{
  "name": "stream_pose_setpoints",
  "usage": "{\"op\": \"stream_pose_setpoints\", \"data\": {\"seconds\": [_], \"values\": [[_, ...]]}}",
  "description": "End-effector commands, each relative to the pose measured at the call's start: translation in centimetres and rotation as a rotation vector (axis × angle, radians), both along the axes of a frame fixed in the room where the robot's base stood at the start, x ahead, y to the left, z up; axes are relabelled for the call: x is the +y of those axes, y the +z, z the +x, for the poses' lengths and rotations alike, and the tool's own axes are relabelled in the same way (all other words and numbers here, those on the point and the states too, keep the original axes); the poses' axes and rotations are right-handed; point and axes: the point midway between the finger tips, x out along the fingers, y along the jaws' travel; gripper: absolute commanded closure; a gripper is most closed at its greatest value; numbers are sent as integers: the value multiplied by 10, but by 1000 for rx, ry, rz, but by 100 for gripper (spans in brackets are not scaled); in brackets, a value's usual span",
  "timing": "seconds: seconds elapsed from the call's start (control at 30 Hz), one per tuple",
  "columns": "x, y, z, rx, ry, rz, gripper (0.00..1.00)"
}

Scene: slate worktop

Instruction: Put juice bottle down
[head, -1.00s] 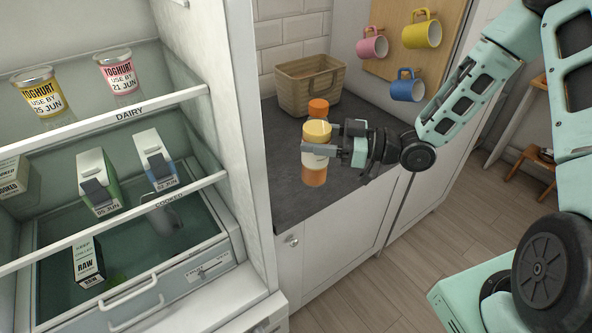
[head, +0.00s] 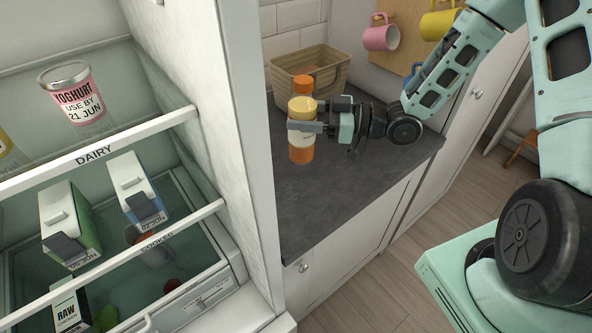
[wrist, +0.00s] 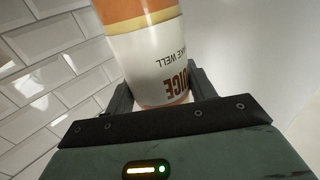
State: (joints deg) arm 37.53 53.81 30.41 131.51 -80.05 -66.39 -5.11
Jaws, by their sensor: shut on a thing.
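The juice bottle (head: 301,150) is orange with an orange cap and a pale label. It is upright in the head view, in front of the dark slate worktop (head: 340,195). My gripper (head: 312,115) is shut on it from the right, with a finger across its label. In the wrist view the bottle (wrist: 155,60) stands between the two fingers, its label reading upside down. Whether its base touches the worktop I cannot tell.
A woven basket (head: 332,72) stands on the worktop behind the bottle. The open fridge with a yoghurt pot (head: 72,95) and cartons (head: 137,190) is at the left. Pink (head: 381,36) and yellow (head: 440,24) mugs hang at the back. The front worktop is clear.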

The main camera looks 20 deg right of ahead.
Motion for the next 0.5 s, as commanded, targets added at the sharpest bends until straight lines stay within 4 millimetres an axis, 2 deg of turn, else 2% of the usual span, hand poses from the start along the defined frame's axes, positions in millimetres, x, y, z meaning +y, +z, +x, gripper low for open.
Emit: {"op": "stream_pose_setpoints", "data": {"seconds": [0.1, 0.4, 0.5], "values": [[0, -8, 0, 2, 1, 3, 84], [0, -48, 0, 2, 0, 3, 84], [0, -55, 0, -1, 0, 3, 84]]}}
